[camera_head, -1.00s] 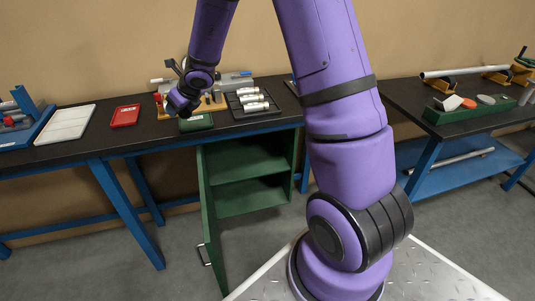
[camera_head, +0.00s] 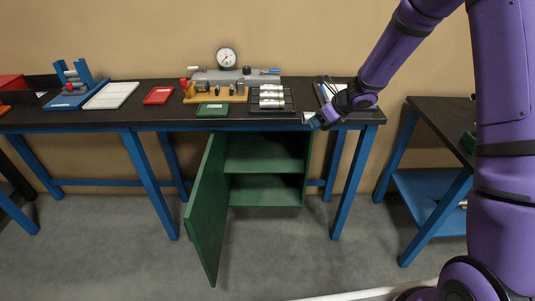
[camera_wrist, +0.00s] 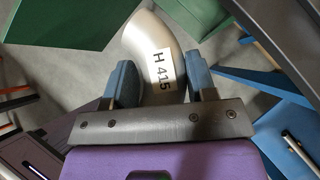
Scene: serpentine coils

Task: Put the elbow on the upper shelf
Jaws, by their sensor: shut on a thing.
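The elbow (camera_wrist: 143,40) is a bent grey metal pipe with a white "H 415" label in the wrist view. My gripper (camera_wrist: 163,85) is shut on it, with a blue finger on each side. In the head view, my gripper (camera_head: 315,123) is at the front right of the bench, right of and above the green cabinet; the elbow is not clearly seen there. The upper shelf (camera_head: 265,167) is the board inside the open green cabinet (camera_head: 307,165) under the bench. The space above it looks empty.
The cabinet door (camera_head: 207,205) stands open toward the front left. The bench top (camera_head: 225,121) holds a black rack with silver pieces (camera_head: 271,98), a green box (camera_head: 212,110), a red tray (camera_head: 158,95) and a gauge (camera_head: 226,57). Blue legs (camera_head: 350,185) flank the cabinet. Floor in front is clear.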

